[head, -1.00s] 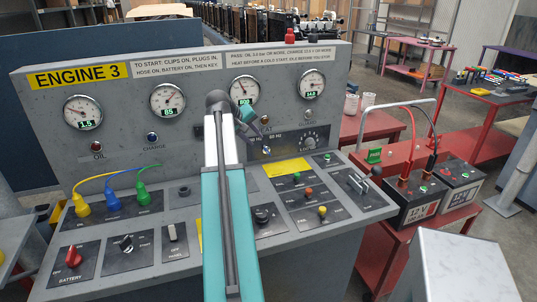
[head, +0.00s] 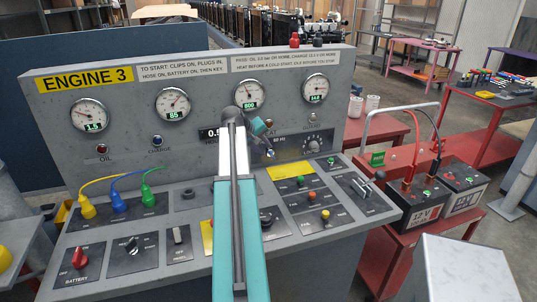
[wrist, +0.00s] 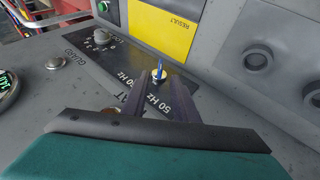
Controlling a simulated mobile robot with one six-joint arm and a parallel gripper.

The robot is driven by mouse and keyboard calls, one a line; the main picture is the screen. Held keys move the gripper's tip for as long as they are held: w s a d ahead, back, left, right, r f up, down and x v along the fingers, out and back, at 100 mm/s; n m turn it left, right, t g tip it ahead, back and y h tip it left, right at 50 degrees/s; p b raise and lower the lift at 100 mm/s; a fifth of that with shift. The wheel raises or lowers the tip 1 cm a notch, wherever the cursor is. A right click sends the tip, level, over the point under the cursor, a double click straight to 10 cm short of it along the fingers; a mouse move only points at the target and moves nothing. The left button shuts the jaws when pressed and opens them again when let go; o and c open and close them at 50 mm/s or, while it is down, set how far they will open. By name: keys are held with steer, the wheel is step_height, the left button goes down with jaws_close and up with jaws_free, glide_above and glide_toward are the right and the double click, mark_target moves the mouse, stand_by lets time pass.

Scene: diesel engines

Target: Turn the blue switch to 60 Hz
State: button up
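The blue switch (wrist: 159,75) is a small blue lever on a dark plate in the wrist view. The labels 60 Hz (wrist: 130,73) and 50 Hz (wrist: 158,103) lie beside it; I cannot tell which one it points to. My gripper (wrist: 160,91) is open, its two dark fingers apart and pointing at the switch, one to either side of it in the picture. I cannot tell whether they touch it. In the head view my gripper (head: 262,134) is near the switch plate, partly hidden by my arm, and the switch is hard to make out.
The load knob (wrist: 101,38) and guard lamp (wrist: 55,63) sit on the same panel. Gauges (head: 248,93) stand above. Coloured push buttons (head: 312,195) and plugs with cables (head: 118,202) are on the sloping desk below. Batteries (head: 420,205) stand on a red cart at right.

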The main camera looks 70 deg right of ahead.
mark_target(270, 154)
steer(key=shift+p+x, duration=0.8)
steer(key=shift+x, duration=2.8)
